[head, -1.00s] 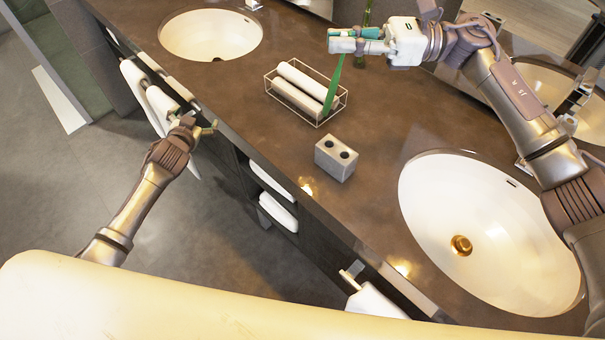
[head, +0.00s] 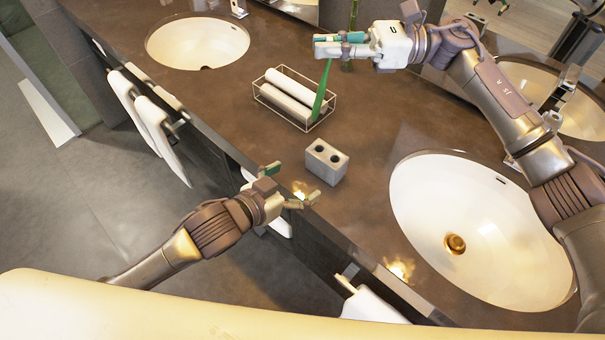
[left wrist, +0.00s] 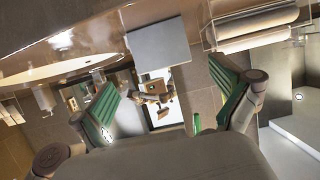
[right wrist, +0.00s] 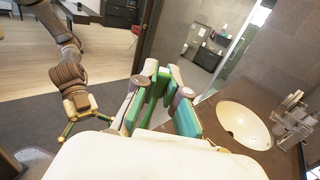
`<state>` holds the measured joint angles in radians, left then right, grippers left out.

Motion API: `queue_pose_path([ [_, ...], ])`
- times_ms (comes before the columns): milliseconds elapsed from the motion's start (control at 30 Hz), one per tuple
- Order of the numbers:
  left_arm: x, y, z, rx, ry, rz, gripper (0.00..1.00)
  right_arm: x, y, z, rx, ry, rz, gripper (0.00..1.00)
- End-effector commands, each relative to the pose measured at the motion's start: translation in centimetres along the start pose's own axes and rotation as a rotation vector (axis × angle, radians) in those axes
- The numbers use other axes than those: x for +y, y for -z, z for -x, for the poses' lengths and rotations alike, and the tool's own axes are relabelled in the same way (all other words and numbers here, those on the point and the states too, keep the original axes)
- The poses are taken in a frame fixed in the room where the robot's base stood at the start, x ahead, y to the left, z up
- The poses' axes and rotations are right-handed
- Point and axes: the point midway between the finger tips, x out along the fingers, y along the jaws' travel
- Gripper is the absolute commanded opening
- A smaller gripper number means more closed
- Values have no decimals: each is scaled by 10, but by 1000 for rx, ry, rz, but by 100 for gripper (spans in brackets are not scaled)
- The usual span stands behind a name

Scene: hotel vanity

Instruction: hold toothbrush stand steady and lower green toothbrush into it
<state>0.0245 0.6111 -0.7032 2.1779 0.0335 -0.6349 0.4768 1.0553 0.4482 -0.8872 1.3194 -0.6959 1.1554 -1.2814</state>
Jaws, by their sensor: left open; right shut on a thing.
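The toothbrush stand (head: 326,165) is a small grey block with two dark holes in its top, upright on the brown counter near the front edge. It also shows as a grey square in the left wrist view (left wrist: 158,47). The green toothbrush (head: 320,95) hangs steeply from my right gripper (head: 326,46), which is shut on it above the counter, behind the stand. Its lower end overlaps the wire basket in the head view. My left gripper (head: 292,184) is open and empty at the counter's front edge, in front of the stand and apart from it.
A wire basket (head: 284,119) with rolled white towels stands behind the stand. Sinks lie at the right (head: 485,220) and far left (head: 197,42). White towels (head: 155,125) hang along the counter front. Bare counter surrounds the stand.

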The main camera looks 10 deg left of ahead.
Motion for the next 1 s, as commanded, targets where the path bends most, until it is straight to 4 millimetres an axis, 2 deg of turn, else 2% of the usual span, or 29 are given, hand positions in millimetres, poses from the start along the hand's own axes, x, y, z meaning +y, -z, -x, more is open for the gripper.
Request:
queue_pose_path([
  [167,1,1,-21,2,-1,1,100,0,0,0,0,0,0,0],
  [400,1,2,-68,2,-1,0,100,0,0,0,0,0,0,0],
  [600,1,1,-100,1,-1,1,100,0,0,0,0,0,0,0],
  [800,1,0,-115,1,-1,0,100,0,0,0,0,0,0,0],
  [1000,1,0,-118,1,-1,-1,100,0,0,0,0,0,0,0],
])
